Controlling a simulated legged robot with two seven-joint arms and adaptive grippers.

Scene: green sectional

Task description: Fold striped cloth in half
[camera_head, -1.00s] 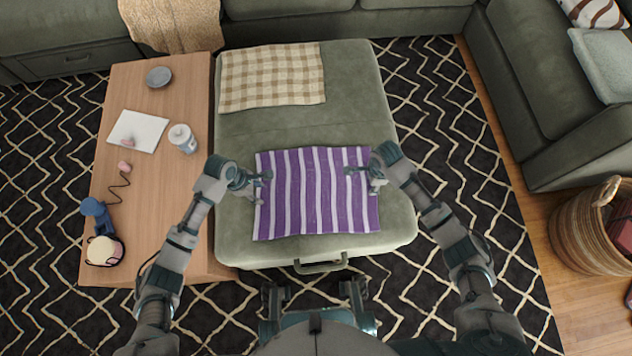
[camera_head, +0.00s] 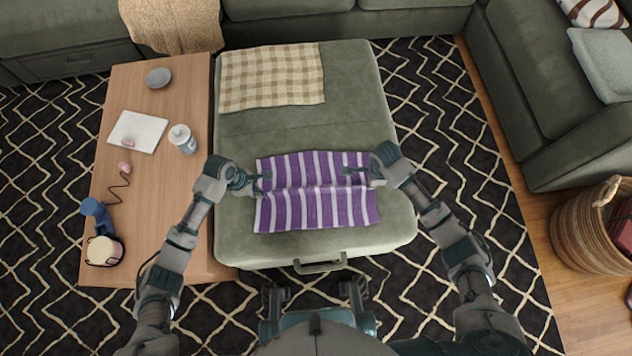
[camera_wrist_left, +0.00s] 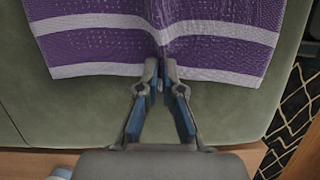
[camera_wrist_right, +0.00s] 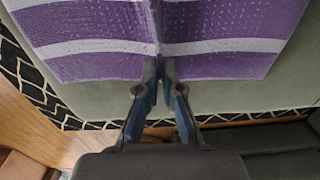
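The purple and white striped cloth (camera_head: 316,207) lies on the green ottoman (camera_head: 300,250), with a raised crease running left to right across it. My left gripper (camera_head: 264,182) is at the cloth's left edge. In the left wrist view its fingertips (camera_wrist_left: 160,70) are closed together on the cloth's edge, where the fabric is pinched into a ridge. My right gripper (camera_head: 352,172) is at the cloth's right side. In the right wrist view its fingertips (camera_wrist_right: 160,68) are closed together on a similar pinched ridge at the edge.
A beige checkered cloth (camera_head: 272,78) lies flat at the back of the ottoman. A wooden table (camera_head: 150,200) on the left holds a white bottle (camera_head: 182,138), a grey bowl (camera_head: 158,77) and a white pad (camera_head: 138,128). The ottoman is clear between the two cloths.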

